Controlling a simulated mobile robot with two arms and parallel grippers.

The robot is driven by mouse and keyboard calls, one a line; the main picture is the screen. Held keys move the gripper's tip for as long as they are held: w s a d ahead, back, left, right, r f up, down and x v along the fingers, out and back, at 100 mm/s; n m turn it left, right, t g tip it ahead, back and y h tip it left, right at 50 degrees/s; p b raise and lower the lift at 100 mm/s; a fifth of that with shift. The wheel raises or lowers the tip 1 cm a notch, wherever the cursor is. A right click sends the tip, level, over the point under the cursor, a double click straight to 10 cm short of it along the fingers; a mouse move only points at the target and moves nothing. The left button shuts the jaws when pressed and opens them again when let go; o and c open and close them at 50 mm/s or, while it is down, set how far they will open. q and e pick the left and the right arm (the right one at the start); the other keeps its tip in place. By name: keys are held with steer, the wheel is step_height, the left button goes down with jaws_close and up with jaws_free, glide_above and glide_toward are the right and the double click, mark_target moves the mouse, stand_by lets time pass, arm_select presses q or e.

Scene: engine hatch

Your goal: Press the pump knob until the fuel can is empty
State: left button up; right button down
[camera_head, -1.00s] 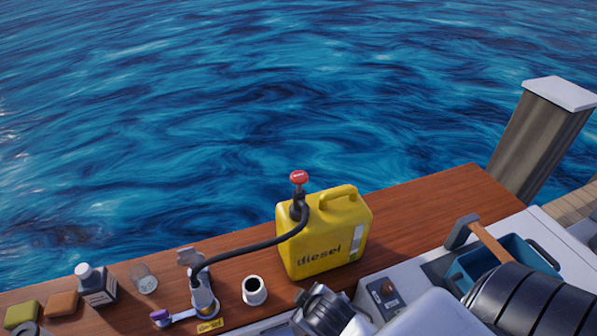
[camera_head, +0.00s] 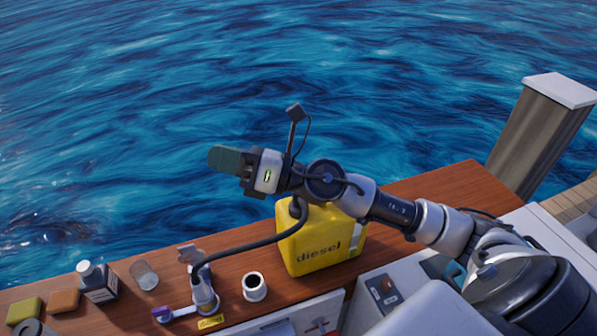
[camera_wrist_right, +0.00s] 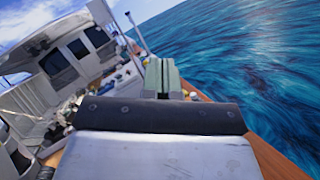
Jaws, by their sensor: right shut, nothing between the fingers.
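The yellow fuel can (camera_head: 318,240), marked "diesel", stands on the wooden deck edge. A black hose (camera_head: 250,245) runs from its top to a filler fitting (camera_head: 203,290) on the left. The pump knob is hidden behind my right arm in the head view, and I cannot make it out in the wrist view. My right gripper (camera_head: 225,159) is shut and empty, above and to the left of the can, pointing left. Its closed fingers also show in the right wrist view (camera_wrist_right: 162,75). My left gripper is not in view.
A white mug (camera_head: 254,287), a glass jar (camera_head: 144,274), a bottle (camera_head: 97,282) and two sponges (camera_head: 64,300) stand along the deck. A wooden post (camera_head: 535,140) rises at the right. Open water lies beyond the deck.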

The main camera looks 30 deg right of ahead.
steer(key=w+d+f+n+g+h, duration=0.1)
steer(key=w+d+n+g+h, duration=0.1)
steer(key=d+n+h, duration=0.3)
steer(key=w+d+f+n+g+h, duration=0.1)
steer(key=d+n+h, duration=0.4)
steer(key=d, duration=0.7)
steer(key=shift+w+d+f+n+g+h, duration=0.25)
steer(key=shift+w+n+g+h, duration=0.2)
steer(key=shift+g+h, duration=0.55)
steer(key=shift+a+f, duration=0.1)
steer(key=shift+f, duration=0.05)
step_height(320, 180, down, 8)
steer(key=b, duration=0.5)
steer(key=shift+f+b, duration=0.3)
steer(key=shift+b, duration=0.3)
steer(key=shift+f, duration=0.1)
steer(key=shift+f+b, duration=0.3)
steer(key=shift+b, duration=0.35)
